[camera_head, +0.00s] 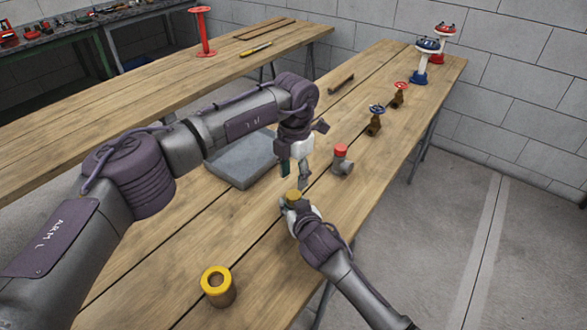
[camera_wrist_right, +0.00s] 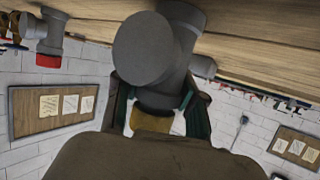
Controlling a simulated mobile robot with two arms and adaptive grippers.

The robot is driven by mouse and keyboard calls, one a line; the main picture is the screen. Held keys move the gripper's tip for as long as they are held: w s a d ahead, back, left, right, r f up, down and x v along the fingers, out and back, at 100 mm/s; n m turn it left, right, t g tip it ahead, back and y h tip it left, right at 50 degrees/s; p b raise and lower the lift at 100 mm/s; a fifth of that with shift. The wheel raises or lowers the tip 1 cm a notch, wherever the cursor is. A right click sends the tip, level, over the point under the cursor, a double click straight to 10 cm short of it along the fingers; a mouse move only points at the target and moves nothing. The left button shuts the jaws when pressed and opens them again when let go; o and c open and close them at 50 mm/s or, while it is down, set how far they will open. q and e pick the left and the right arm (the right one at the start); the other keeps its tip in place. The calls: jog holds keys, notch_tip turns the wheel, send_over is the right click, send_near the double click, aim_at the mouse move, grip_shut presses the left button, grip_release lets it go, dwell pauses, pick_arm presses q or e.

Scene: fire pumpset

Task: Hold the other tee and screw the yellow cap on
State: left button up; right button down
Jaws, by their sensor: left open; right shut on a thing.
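A grey tee (camera_wrist_right: 158,50) is between the fingers of my right gripper (camera_wrist_right: 155,100), which is shut on it; the head view shows this gripper (camera_head: 292,202) low over the near table. The yellow cap (camera_head: 293,195) is at the upper end of this tee and also shows in the right wrist view (camera_wrist_right: 151,119). I cannot tell how far it is threaded. My left gripper (camera_head: 295,174) is open, pointing down just above the yellow cap, apart from it. Another grey tee (camera_head: 342,165) with a red cap (camera_head: 341,149) stands farther back; it also shows in the wrist view (camera_wrist_right: 43,35).
A yellow-rimmed brass cylinder (camera_head: 218,288) stands on the near table (camera_head: 160,285). A grey slab (camera_head: 240,158) lies behind my left arm. Small valves (camera_head: 375,121) and (camera_head: 399,94) stand along the right edge, with larger blue (camera_head: 427,58) and red (camera_head: 443,42) handwheel fittings beyond.

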aim_at(293, 195)
pick_arm(q)
jog(key=n, duration=0.6)
jog(key=shift+r+n, duration=0.15)
jog(key=shift+n, duration=0.15)
jog(key=n, duration=0.4)
jog(key=shift+r, duration=0.1)
jog(key=n, duration=0.4)
jog(key=shift+r, duration=0.15)
jog(key=n, duration=0.6)
jog(key=shift+r, duration=0.15)
jog(key=n, duration=0.4)
jog(key=shift+r, duration=0.1)
jog(key=n, duration=0.4)
jog(key=shift+r, duration=0.1)
jog(key=shift+f, duration=4.05)
